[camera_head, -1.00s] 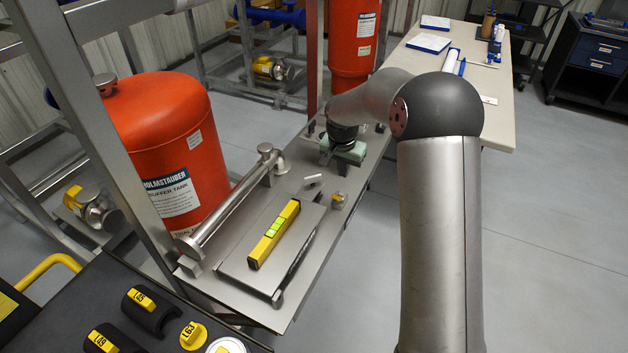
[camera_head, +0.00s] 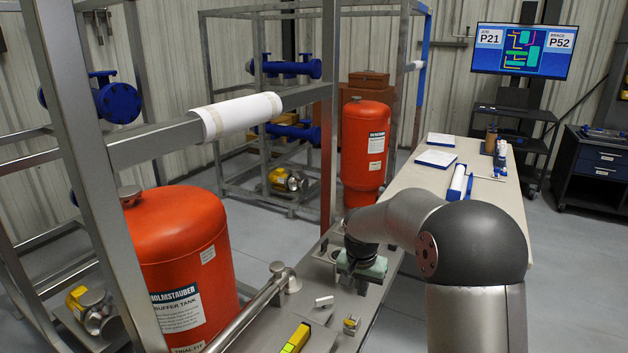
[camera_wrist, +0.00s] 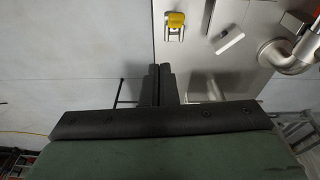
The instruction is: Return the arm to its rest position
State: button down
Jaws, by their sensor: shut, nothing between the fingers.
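My arm reaches from the lower right of the head view toward the metal bench (camera_head: 262,330). My gripper (camera_wrist: 160,84) shows in the wrist view with its two dark fingers together and nothing between them. It is over the edge of the bench (camera_wrist: 190,75), with grey floor on the left. In the head view the green gripper body (camera_head: 360,268) is above the far part of the bench. The fingertips are hidden there.
On the bench are a yellow level (camera_head: 296,340), a steel pipe (camera_head: 250,312), a small pale block (camera_head: 324,301) and a small yellow-topped part (camera_head: 351,325). Orange tanks (camera_head: 185,255) (camera_head: 365,150) stand to the left and behind. A long table (camera_head: 480,190) lies right.

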jog(key=s+d+r+n, duration=0.1)
jog(key=s+r, duration=0.2)
jog(key=s, duration=0.5)
jog(key=s+d+r+n, duration=0.1)
jog(key=s+r, duration=0.2)
jog(key=s, duration=0.5)
jog(key=s+f+n+g+y, duration=0.1)
jog(key=s+n, duration=0.2)
jog(key=s, duration=1.5)
jog(key=shift+s+d, duration=0.2)
jog(key=shift+s, duration=0.1)
